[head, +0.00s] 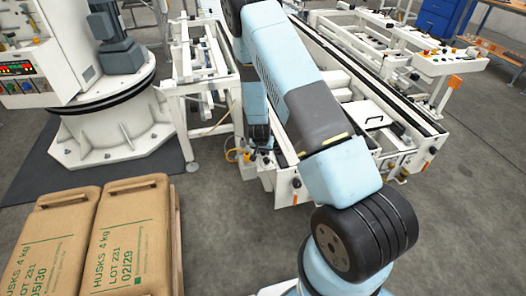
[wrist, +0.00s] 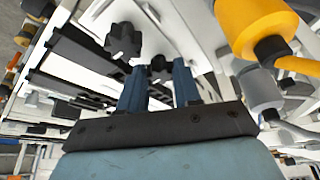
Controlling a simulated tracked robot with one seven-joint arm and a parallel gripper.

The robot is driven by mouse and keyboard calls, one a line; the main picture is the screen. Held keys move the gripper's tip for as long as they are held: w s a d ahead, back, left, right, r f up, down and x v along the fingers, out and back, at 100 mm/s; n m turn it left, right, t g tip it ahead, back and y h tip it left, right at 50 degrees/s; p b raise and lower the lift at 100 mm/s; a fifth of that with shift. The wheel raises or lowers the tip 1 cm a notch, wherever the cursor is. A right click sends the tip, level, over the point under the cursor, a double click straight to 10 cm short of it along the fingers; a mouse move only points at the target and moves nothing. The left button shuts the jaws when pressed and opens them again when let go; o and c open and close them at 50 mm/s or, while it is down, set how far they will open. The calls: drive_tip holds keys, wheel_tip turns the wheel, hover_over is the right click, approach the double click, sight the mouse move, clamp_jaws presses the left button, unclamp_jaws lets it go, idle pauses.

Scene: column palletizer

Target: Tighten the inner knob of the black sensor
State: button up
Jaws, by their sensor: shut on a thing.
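In the wrist view, my gripper (wrist: 159,76) has its two blue fingers pointing away from me, shut on a black lobed knob (wrist: 160,66) that shows at and beyond the fingertips. A second black lobed knob (wrist: 123,41) stands just to the left, apart from the fingers. I cannot tell for sure which part here is the black sensor; a dark rounded part (wrist: 38,8) shows at the top left corner. In the head view, my arm covers much of the work area, and the knobs cannot be made out there.
A yellow cylinder (wrist: 252,22) with a cable and a grey cylinder (wrist: 258,90) stand close to the right of the fingers. White conveyor frames (head: 205,95) surround the area. Brown sacks (head: 130,235) lie at the front left. Grey floor (head: 225,245) is clear in front.

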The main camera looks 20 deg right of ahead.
drive_tip(key=shift+w+a+m+h, duration=0.15)
drive_tip(key=shift+m+h, duration=0.25)
drive_tip(key=shift+m, duration=0.6)
drive_tip(key=shift+g, duration=0.3)
drive_tip(key=o, duration=0.8)
drive_tip(key=v, duration=1.3)
drive_tip(key=shift+r, duration=0.35)
